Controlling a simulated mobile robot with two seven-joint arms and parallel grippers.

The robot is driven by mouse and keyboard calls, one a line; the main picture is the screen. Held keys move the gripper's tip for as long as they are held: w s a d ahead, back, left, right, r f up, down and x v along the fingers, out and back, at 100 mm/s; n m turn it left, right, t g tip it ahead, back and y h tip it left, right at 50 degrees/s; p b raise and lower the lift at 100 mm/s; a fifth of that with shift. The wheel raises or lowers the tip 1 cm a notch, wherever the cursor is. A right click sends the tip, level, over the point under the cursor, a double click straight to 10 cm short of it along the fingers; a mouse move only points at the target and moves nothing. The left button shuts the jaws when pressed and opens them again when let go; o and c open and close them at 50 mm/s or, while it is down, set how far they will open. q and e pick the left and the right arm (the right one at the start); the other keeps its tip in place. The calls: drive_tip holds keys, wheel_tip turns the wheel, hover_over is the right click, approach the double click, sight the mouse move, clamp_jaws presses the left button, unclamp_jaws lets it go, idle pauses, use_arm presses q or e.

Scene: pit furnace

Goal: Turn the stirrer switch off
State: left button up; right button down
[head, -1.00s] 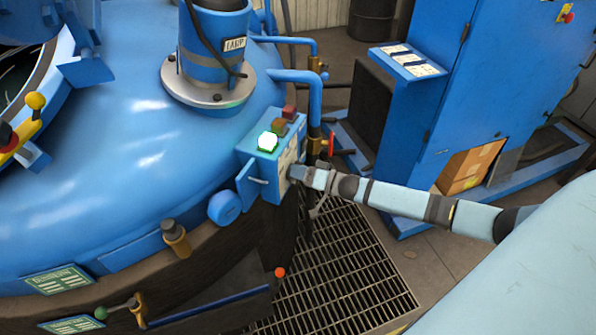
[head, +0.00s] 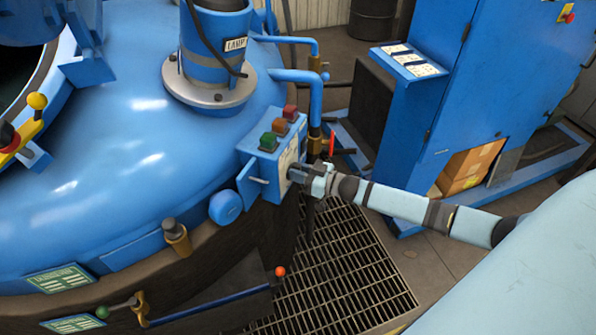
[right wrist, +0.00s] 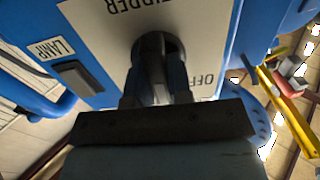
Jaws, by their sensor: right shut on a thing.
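The stirrer switch (right wrist: 152,46) is a dark round knob with a grey lever, on the pale panel of the blue control box (head: 256,170). In the right wrist view, the panel carries partly hidden upside-down lettering and the letters "OFF" to the right of the knob. My right gripper (right wrist: 157,82) is shut on the lever, a finger on each side. In the head view, the right gripper (head: 298,174) meets the box's right face and hides the switch. The green lamp (head: 268,142) on the box is dark. My left gripper is not in view.
The blue furnace lid (head: 110,170) fills the left. A dark switch (right wrist: 78,78) sits beside a "LAMP" label in the wrist view. Blue pipes and a red-handled valve (head: 332,146) stand behind the box. Floor grating (head: 335,270) lies below, and a blue cabinet (head: 480,90) stands right.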

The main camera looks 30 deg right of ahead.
drive_tip(key=n, duration=0.4)
drive_tip(key=shift+s+a+n+b, duration=0.1)
drive_tip(key=shift+a+n+b, duration=0.05)
drive_tip(key=shift+n+b, duration=0.15)
drive_tip(key=shift+s+a+f+n+b, duration=0.1)
drive_tip(key=shift+n+b, duration=0.35)
drive_tip(key=shift+n, duration=1.85)
drive_tip(key=c, duration=1)
unclamp_jaws()
drive_tip(key=shift+c, duration=0.2)
drive_tip(key=shift+s, duration=0.1)
drive_tip(key=b+v, duration=0.1)
drive_tip(key=v, duration=1.2)
drive_tip(key=shift+s, duration=0.3)
